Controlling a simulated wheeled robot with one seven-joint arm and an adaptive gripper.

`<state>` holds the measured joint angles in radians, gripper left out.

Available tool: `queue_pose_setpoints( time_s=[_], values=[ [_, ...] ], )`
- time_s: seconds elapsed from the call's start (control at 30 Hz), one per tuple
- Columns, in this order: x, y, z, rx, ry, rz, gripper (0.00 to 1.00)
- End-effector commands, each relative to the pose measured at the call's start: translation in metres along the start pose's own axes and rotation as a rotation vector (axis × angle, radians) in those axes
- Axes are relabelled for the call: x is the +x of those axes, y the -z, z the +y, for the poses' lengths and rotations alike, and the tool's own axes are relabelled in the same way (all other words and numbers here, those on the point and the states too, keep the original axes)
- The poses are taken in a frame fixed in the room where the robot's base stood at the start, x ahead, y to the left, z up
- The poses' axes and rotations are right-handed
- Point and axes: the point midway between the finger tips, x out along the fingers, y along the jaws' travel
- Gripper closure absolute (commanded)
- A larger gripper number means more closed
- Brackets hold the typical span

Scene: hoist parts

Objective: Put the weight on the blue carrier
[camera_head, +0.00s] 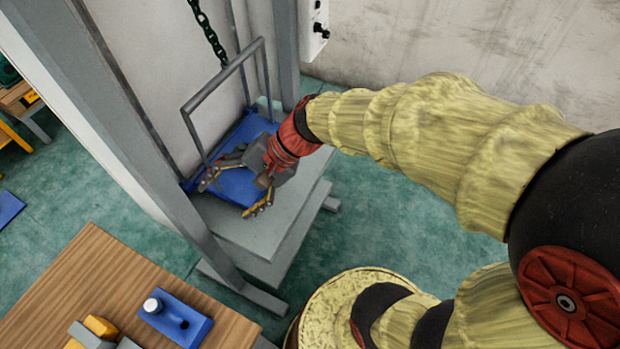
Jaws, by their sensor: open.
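The blue carrier (252,127) is a flat blue tray under a grey hanging frame, low between the hoist posts and just over a grey stepped base. My gripper (232,199) is over the carrier, reaching in from the right. Its fingers are spread wide, with the tips close to the blue surface; I cannot tell whether they touch it. A dark grey shape (284,176) shows at the gripper, over the carrier's right side. I cannot tell whether it is the weight or part of the gripper. No weight is clearly seen elsewhere.
Grey hoist posts (285,50) and the carrier's frame (222,76) stand close around my gripper. A dark chain (207,32) hangs above. A wooden table (85,275) at lower left holds a blue block (183,318) and grey and yellow parts. Green floor is clear at right.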

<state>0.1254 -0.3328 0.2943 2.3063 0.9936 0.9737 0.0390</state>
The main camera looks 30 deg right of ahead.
Motion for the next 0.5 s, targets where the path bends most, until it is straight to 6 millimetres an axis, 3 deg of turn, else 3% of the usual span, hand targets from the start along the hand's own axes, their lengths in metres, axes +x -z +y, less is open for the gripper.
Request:
queue_pose_setpoints(
  time_s=[0.17, 0.3, 0.5],
  values=[
    [-0.048, -0.022, 0.035, -0.365, -0.203, 0.136, 0.23],
    [-0.092, -0.023, 0.058, -0.62, -0.364, 0.27, 0.23],
    [-0.146, -0.015, 0.075, -0.86, -0.536, 0.436, 0.23]
  ],
)
